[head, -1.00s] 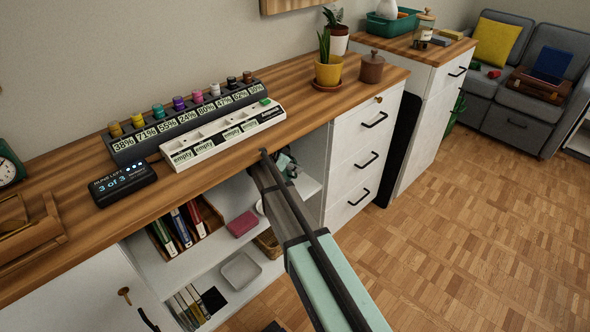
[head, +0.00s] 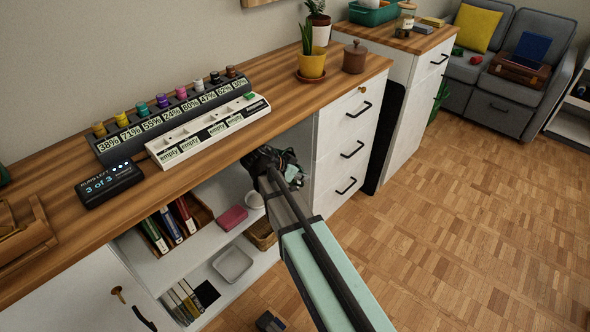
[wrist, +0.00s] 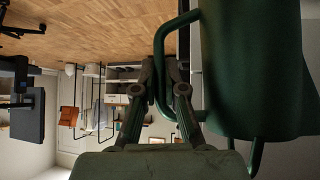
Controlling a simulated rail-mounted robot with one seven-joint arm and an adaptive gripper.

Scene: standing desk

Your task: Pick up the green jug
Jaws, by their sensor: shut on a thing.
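The green jug (wrist: 255,75) fills the right of the wrist view, close to the camera, and part of it is cut off by the frame edge. Its looped handle (wrist: 158,60) reaches left to my gripper (wrist: 166,75), whose two dark fingers are shut on the handle. In the head view my gripper (head: 278,165) is at the desk's front edge, in front of the open shelf bay and beside the white drawers. I cannot make out the jug there; it seems hidden by the gripper and arm.
The wooden desktop (head: 120,240) overhangs the shelves close by my gripper. A label rack (head: 207,130) and a display box (head: 110,184) stand on it. The white drawers (head: 345,130) are just right. Books (head: 172,223) and a pink box (head: 232,218) sit on the shelf. Open floor lies right.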

